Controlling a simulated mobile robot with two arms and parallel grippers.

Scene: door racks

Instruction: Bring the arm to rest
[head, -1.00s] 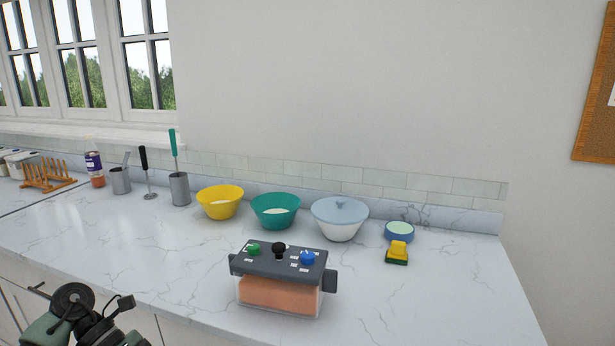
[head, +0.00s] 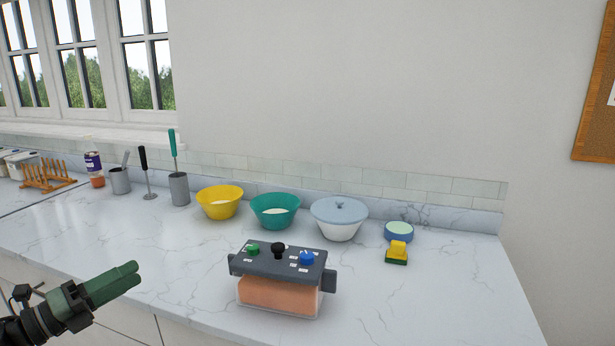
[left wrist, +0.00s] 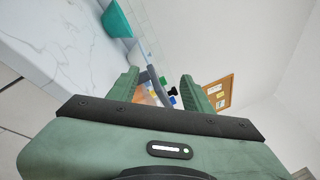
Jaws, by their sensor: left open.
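My left gripper (head: 132,272) is at the lower left of the head view, in front of the counter's front edge. Its green fingers point right and slightly up, toward the counter. In the left wrist view its two fingers (left wrist: 158,88) stand apart with nothing held between them. The counter and some of its objects show beyond them, tilted. My right gripper is not in view.
A clear container with a dark lid (head: 280,290) stands near the front of the marble counter (head: 420,310). Behind it are a yellow bowl (head: 220,205), a green bowl (head: 275,212) and a lidded bowl (head: 340,222). A yellow-green sponge (head: 397,252) lies to the right.

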